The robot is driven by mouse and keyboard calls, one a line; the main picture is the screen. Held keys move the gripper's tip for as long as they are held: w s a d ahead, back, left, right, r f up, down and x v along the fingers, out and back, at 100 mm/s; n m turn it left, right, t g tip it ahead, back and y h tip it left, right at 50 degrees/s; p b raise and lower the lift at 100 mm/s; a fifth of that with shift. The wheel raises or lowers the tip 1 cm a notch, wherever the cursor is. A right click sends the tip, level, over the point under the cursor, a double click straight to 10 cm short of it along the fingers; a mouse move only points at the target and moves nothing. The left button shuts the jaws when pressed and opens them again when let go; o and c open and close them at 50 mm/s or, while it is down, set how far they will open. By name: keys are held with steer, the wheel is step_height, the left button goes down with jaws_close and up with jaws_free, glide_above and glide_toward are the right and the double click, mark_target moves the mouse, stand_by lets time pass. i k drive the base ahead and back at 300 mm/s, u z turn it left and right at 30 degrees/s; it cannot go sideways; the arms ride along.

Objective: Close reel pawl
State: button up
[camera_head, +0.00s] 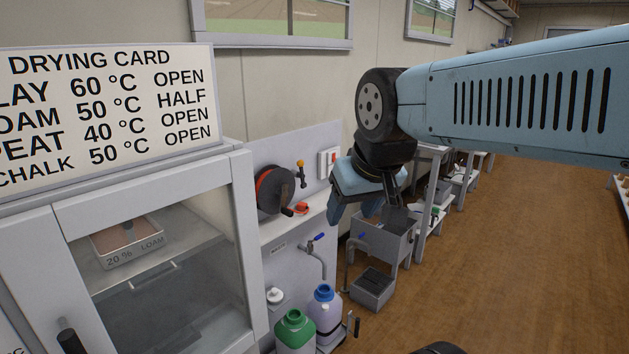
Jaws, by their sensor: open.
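The reel (272,190), a dark disc with an orange-red rim, is mounted on the grey wall panel left of my gripper. A small dark lever with an orange-yellow knob (300,168) stands at its upper right. A red-orange fitting (302,208) sits at its lower right. I cannot tell from this view which of these parts is the pawl, or its exact position. My gripper (362,208) points downward, right of the reel. It is open and looks empty, apart from the reel and its fittings.
A drying cabinet (245,240) with a glass door and a drying card (110,110) fills the left. A grey sink (382,245) is behind my gripper. Floor is clear at right.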

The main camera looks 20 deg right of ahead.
mark_target(300, 163)
steer(key=z, duration=0.15)
steer(key=i, duration=1)
steer(key=z, duration=0.05)
